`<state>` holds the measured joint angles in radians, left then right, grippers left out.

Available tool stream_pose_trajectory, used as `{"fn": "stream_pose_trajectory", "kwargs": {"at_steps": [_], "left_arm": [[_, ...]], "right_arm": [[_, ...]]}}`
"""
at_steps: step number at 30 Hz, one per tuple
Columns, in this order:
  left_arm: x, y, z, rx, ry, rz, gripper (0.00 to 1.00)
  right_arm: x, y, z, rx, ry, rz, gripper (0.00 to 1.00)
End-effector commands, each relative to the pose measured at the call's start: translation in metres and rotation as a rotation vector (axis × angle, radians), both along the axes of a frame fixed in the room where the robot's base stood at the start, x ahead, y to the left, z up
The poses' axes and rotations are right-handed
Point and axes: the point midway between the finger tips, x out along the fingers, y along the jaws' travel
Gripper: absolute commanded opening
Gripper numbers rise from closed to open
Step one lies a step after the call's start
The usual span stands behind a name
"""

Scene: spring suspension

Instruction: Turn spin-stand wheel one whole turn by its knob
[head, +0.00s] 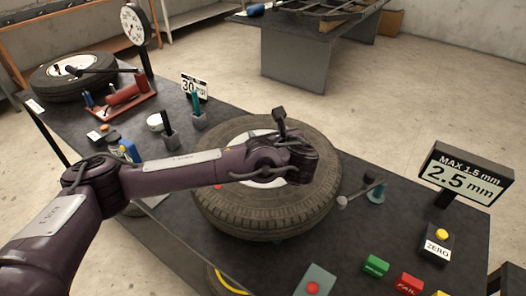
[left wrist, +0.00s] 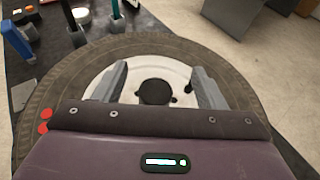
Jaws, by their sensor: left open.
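The spin-stand wheel (head: 265,222) lies flat, a dark tyre around a pale hub disc; it also shows in the left wrist view (left wrist: 70,85). My left gripper (head: 288,160) is above the hub and hides much of it. In the left wrist view its fingers (left wrist: 162,86) are open and apart. A dark round part (left wrist: 155,92) with small side lugs shows between them; I cannot tell whether it is the knob or the hub's centre, or whether anything touches it. A black upright piece (head: 280,118) shows by the gripper. My right gripper is not in view.
A display (head: 463,175) reads 2.5 mm, with a ZERO button box (head: 436,242) below. Green (head: 376,265) and red FAIL (head: 408,284) blocks lie at the front right. A second tyre (head: 70,80), a dial gauge (head: 135,25) and tool holders occupy the bench's far left.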

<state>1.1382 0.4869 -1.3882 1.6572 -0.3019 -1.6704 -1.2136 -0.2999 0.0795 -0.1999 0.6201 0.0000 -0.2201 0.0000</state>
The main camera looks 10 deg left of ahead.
Motion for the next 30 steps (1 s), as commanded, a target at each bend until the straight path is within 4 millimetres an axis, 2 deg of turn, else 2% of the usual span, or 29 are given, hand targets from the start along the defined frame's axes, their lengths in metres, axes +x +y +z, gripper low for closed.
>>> {"fn": "stream_pose_trajectory", "kwargs": {"at_steps": [1, 4, 9, 13, 21, 30], "left_arm": [[-0.014, -0.003, -0.013, 0.005, 0.016, -0.046, 0.64], [-0.033, -0.01, -0.024, 0.013, 0.04, -0.115, 0.64], [-0.043, -0.014, -0.031, 0.018, 0.057, -0.162, 0.64], [-0.032, -0.009, -0.035, 0.019, 0.057, -0.161, 0.64], [0.005, 0.006, -0.051, 0.018, 0.057, -0.16, 0.64], [0.021, 0.012, -0.06, 0.016, 0.057, -0.162, 0.64]], "right_arm": [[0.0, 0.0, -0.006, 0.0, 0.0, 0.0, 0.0], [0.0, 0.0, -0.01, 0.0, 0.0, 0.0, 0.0], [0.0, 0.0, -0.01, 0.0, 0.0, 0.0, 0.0], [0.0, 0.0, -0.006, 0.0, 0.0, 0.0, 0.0], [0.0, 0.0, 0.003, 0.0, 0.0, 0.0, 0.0], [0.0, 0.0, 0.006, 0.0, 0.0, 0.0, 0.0]]}}
